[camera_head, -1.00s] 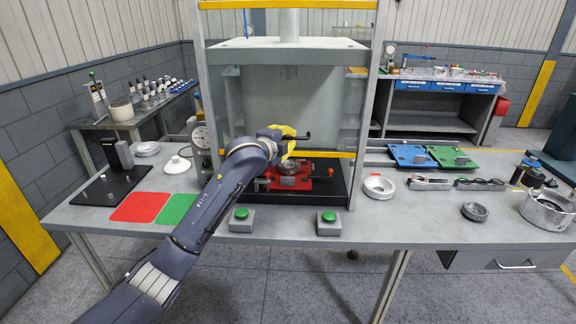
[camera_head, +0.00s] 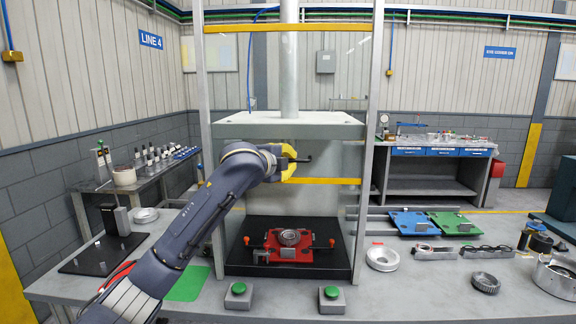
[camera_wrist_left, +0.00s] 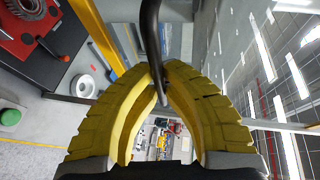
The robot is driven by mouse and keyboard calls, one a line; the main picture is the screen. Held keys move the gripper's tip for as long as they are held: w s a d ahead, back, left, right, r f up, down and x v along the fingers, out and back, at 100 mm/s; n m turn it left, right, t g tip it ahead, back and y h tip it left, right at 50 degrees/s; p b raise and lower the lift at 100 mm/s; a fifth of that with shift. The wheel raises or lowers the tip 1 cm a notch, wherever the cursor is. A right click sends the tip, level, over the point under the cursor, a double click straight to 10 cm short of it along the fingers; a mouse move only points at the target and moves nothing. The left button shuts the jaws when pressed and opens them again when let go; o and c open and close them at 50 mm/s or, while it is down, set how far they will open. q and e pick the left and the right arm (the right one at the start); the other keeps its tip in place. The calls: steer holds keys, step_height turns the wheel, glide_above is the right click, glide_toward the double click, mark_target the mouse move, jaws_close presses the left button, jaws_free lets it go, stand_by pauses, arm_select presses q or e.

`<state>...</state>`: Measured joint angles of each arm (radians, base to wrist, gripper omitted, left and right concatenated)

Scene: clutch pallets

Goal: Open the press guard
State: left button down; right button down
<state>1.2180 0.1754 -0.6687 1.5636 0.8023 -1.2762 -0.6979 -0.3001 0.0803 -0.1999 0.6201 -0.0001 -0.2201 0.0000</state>
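The press guard is a clear panel with a yellow lower bar (camera_head: 325,181) and a yellow upper bar (camera_head: 290,27), in the press frame at the centre of the head view. It is raised, with an open gap below its lower bar. Its black handle (camera_head: 303,160) also shows as a dark curved rod in the left wrist view (camera_wrist_left: 151,30). My left gripper (camera_head: 289,163) has its yellow fingers closed together on that rod (camera_wrist_left: 161,82). They partly hide the handle. My right gripper is not in view.
A red fixture (camera_head: 275,254) holding a round metal part sits on the black press base (camera_head: 247,228) below the guard. Two green buttons (camera_head: 239,289) (camera_head: 331,292) stand in front. Blue (camera_head: 408,224) and green (camera_head: 455,225) pallets and a metal ring (camera_head: 381,258) lie to the right.

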arm_select(q)
steer(key=c, duration=1.5)
jaws_free()
steer(key=shift+w, duration=0.1)
steer(key=v, duration=1.2)
steer(key=shift+f, duration=0.1)
